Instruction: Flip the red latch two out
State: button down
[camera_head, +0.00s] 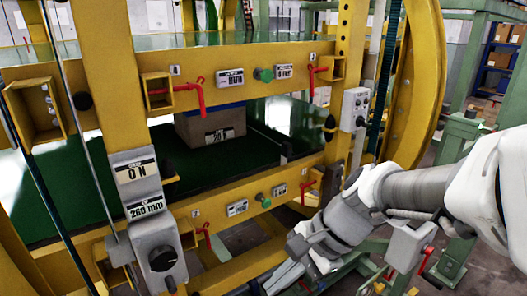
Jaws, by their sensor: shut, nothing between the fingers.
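Several red latches sit on the yellow ring frame. On the upper beam, one red latch (200,97) is at left with its end hanging down, and another red latch (312,76) is at right. On the lower beam, one red latch (205,236) is at left and another red latch (304,191) is at right. I cannot read which is number two. My gripper (278,282) is at the bottom centre, below and right of the lower-left latch, apart from the latches. It is shut and empty; its tips are near the picture's lower edge.
A cardboard box (211,126) lies on the green bed inside the frame. A grey control box (155,247) with a black knob stands at lower left. A white switch box (354,109) is on the right post. A box with a red lever (428,262) is at lower right.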

jog(key=w+a+f+m+g+y+b, duration=0.1)
jog(key=w+a+f+m+y+b, duration=0.1)
jog(key=w+a+f+m+y, duration=0.3)
jog(key=m+t+y+b, duration=0.5)
jog(key=m+t, duration=0.3)
jog(key=m, duration=1.7)
send_near(208, 247)
jog(key=s+r, duration=0.2)
jog(key=shift+w+d+f, duration=0.2)
jog(key=shift+d, duration=0.15)
jog(key=b+x, duration=0.2)
jog(key=x, duration=0.8)
jog(key=shift+r, duration=0.1)
